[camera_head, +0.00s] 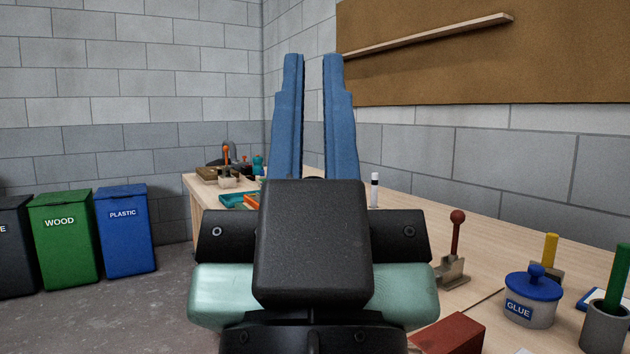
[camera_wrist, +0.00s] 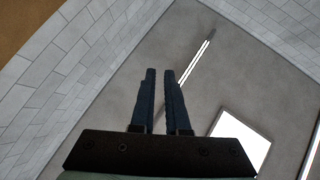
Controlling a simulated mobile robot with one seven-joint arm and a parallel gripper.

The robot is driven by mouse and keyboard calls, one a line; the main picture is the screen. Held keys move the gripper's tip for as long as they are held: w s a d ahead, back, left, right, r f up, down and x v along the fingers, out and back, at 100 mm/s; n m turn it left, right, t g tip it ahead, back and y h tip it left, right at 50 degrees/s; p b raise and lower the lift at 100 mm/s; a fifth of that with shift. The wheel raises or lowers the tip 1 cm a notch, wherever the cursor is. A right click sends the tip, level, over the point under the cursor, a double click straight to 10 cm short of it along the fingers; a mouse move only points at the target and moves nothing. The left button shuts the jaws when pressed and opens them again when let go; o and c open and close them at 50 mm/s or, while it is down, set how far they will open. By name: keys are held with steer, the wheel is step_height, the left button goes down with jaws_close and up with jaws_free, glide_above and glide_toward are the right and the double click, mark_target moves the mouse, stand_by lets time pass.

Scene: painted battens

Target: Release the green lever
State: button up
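My gripper (camera_head: 313,62) is raised in the middle of the head view, its two blue fingers pointing up. The fingers are apart with nothing between them. In the wrist view the gripper (camera_wrist: 159,72) is also empty, pointing at bare wall and ceiling. A green upright rod (camera_head: 618,275) stands in a grey round base (camera_head: 604,329) at the right edge of the bench, partly cut off by the frame. It is the only green handle I see; I cannot tell for sure that it is a lever. My gripper is well to its left, touching nothing.
The wooden bench (camera_head: 490,240) holds a red-knobbed lever (camera_head: 456,234), a yellow handle (camera_head: 550,248), a blue-lidded glue pot (camera_head: 531,303) and a red block (camera_head: 450,335). An orange-handled lever (camera_head: 226,157) stands at the far end. Bins (camera_head: 126,230) line the left wall.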

step_height(320, 180, up, 36)
steer(key=p, duration=3.4)
jaws_close()
steer(key=shift+f, duration=0.2)
steer(key=shift+a, duration=0.1)
